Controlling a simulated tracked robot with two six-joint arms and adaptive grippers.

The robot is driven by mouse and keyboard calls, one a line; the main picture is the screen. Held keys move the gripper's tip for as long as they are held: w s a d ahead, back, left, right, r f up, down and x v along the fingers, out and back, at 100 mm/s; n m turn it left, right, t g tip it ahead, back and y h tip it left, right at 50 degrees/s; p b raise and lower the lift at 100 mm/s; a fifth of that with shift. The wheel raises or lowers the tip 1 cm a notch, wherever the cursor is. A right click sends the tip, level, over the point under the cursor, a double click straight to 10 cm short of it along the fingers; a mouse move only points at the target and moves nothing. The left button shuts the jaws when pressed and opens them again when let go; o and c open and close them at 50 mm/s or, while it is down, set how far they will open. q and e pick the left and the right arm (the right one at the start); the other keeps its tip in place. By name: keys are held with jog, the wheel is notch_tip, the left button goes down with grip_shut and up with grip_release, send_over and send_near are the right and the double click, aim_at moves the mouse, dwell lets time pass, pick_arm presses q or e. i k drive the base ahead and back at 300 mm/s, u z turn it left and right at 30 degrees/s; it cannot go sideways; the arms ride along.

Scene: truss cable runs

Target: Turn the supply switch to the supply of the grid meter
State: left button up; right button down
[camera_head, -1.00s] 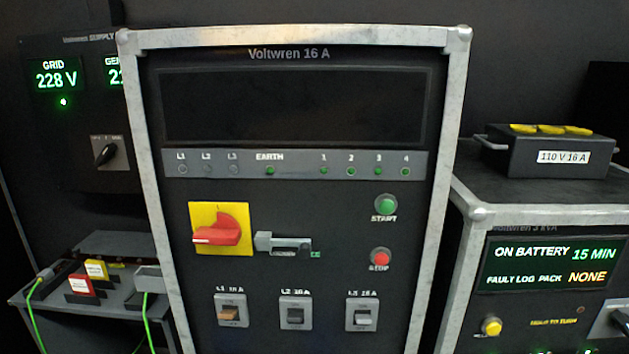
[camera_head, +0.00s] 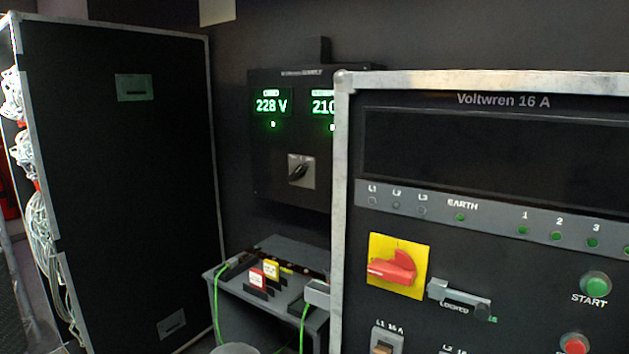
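The supply panel (camera_head: 262,170) is a dark box on the back wall, partly hidden at its right by the Voltwren rack. Its left meter (camera_head: 271,106) reads 228 V in green; its small label is too blurred to read now, but it read GRID a second ago. The right meter (camera_head: 322,107) shows 210, cut off by the rack. The supply switch (camera_head: 299,171) is a black knob on a light plate below and between the meters, set at a slant. Its markings are not readable. Neither gripper shows.
The Voltwren 16 A rack (camera_head: 342,210) fills the right, with a red rotary handle (camera_head: 392,268) on a yellow plate. A low table (camera_head: 290,249) with red and yellow tagged blocks and green cables stands below the panel. A tall black case (camera_head: 120,190) stands left.

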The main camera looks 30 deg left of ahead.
aim_at(300, 172)
jog(key=k, duration=1.65)
jog(key=i, duration=0.15)
jog(key=u, duration=1.65)
jog(key=i, duration=3.45)
jog(key=z, duration=0.75)
